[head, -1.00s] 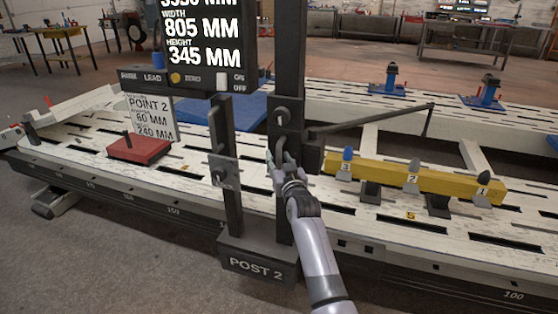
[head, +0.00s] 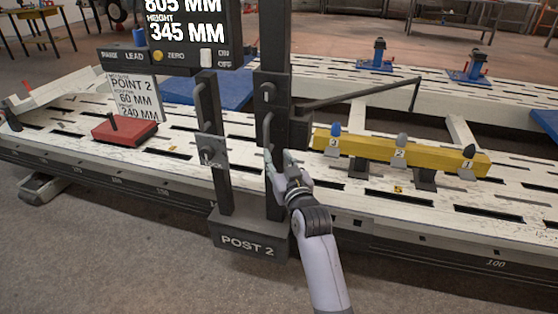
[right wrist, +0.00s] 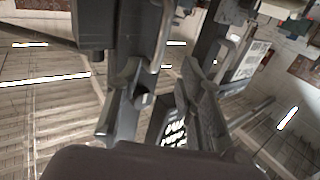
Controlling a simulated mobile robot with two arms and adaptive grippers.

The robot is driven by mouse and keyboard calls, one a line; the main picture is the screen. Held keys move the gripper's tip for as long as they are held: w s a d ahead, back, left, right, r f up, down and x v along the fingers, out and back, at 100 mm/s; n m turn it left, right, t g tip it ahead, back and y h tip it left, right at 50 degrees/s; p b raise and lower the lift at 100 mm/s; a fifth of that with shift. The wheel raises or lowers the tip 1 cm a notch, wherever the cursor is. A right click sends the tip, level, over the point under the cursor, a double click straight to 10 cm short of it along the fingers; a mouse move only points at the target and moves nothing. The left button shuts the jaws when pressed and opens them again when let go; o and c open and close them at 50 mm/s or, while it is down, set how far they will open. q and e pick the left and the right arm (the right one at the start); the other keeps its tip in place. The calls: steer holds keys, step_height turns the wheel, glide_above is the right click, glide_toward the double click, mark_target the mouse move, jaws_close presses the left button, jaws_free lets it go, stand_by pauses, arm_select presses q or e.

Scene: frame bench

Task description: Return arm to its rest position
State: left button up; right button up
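My right gripper (head: 279,158) is open in front of the dark upright of Post 2 (head: 273,75), just below a curved grey handle (head: 268,130) on that upright. In the right wrist view its two fingers (right wrist: 162,85) stand apart, with no object held between them. The dark post and handle lie close beyond the fingertips; I cannot tell whether a finger still touches the handle. My right arm reaches in from the bottom of the head view. My left gripper is not in view.
A yellow beam (head: 400,150) with numbered, pointed pieces lies right of the post on the white slotted bench (head: 340,190). A thin dark arm (head: 350,92) juts right from the post. A red block (head: 125,130) sits left. The floor in front is clear.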

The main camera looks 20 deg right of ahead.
steer(key=shift+s, duration=0.25)
